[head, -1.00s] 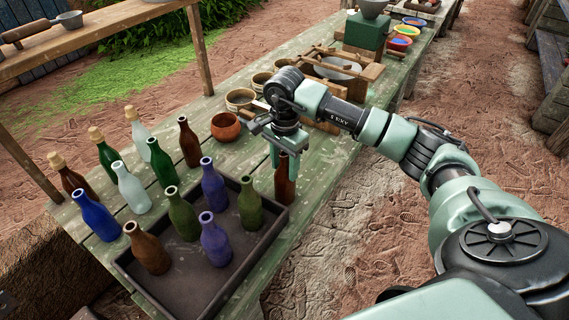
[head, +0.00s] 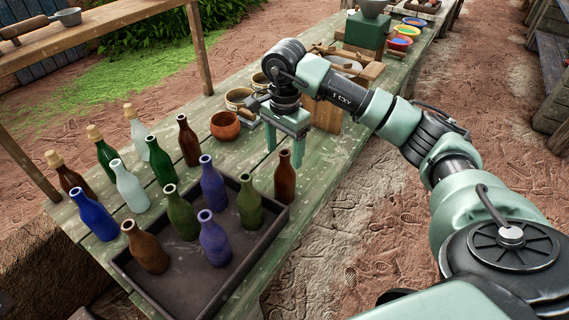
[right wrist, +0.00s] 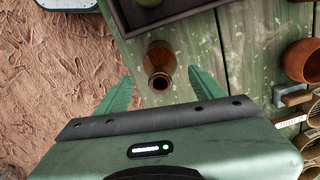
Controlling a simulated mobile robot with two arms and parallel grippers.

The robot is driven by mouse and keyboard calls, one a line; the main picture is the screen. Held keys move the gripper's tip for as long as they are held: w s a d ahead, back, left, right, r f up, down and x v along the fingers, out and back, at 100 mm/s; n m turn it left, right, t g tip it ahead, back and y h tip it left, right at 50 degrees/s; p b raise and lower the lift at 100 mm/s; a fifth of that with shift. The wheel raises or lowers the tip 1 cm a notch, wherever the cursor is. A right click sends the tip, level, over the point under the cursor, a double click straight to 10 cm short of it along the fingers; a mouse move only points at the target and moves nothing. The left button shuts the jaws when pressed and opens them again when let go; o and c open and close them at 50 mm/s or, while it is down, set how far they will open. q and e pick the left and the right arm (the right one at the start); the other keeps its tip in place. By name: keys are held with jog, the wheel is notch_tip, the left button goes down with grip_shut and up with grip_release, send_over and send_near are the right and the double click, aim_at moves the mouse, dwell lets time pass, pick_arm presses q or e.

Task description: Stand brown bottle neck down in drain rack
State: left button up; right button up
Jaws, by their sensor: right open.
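A brown bottle (head: 285,180) stands upright, neck up, on the green table just outside the far right corner of the dark tray. It also shows from above in the right wrist view (right wrist: 160,60). My right gripper (head: 284,146) is open and empty, behind and above this bottle; in the wrist view its fingers lie either side of the bottle's mouth, not touching it. Other brown bottles stand in the tray (head: 147,249), behind it (head: 188,141) and corked at the left (head: 68,178). No rack shows clearly; a wooden frame (head: 372,70) farther back is partly hidden by my arm. My left gripper is out of view.
The dark tray (head: 245,290) holds several upright bottles; blue, white and green ones stand to its left. A clay pot (head: 225,126), small tubs (head: 239,98) and a wooden block (head: 325,115) lie near my right gripper. The table's right edge is close to the bottle.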

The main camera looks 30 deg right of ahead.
notch_tip(320, 180, up, 7)
jog(key=shift+r+b, duration=0.1)
jog(key=shift+b, duration=0.35)
dwell(0.3)
